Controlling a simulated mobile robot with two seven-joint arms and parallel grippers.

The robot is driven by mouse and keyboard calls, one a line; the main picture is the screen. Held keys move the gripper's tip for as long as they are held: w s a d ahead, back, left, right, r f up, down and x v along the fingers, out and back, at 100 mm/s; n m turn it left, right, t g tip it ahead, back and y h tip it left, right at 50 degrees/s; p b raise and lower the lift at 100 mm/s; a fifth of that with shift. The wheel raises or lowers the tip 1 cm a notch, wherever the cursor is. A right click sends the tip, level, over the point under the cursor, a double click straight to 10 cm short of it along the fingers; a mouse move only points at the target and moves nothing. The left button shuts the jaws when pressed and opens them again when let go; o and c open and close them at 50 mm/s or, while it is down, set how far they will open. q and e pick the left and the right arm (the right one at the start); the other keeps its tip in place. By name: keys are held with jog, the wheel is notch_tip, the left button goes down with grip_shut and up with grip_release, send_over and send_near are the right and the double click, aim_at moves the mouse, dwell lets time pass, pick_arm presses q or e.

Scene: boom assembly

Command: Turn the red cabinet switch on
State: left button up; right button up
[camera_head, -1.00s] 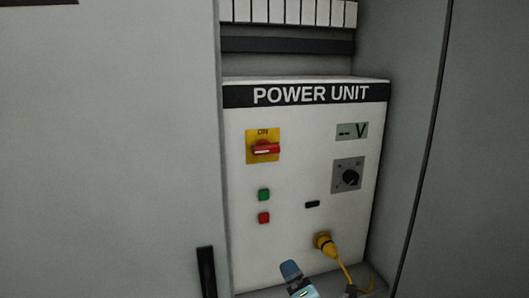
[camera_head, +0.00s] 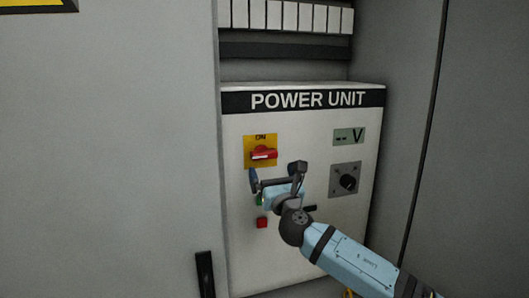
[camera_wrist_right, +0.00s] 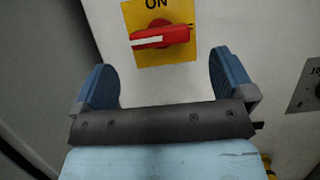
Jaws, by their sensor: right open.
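The red switch (camera_head: 263,154) sits on a yellow plate marked ON, at the upper left of the white power unit (camera_head: 240,235). Its handle lies roughly horizontal. In the right wrist view the red switch (camera_wrist_right: 160,36) shows beyond the fingertips, with a white mark on its left end. My right gripper (camera_head: 276,176) is open and empty, just below the switch in the head view. In the right wrist view my right gripper (camera_wrist_right: 162,75) has its two blue fingers spread to either side, apart from the switch. My left gripper is not in view.
A voltage display (camera_head: 349,137) and a black knob (camera_head: 347,182) are on the unit's right side. A red button (camera_head: 262,222) is below the switch; a green one is mostly hidden by my gripper. The cabinet door (camera_head: 110,150) stands at the left.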

aim_at(266, 157)
jog(key=p+x, duration=0.1)
jog(key=x, duration=0.6)
jog(key=shift+w+a+r, duration=0.1)
jog(key=shift+w, duration=0.2)
jog(key=c, duration=0.8)
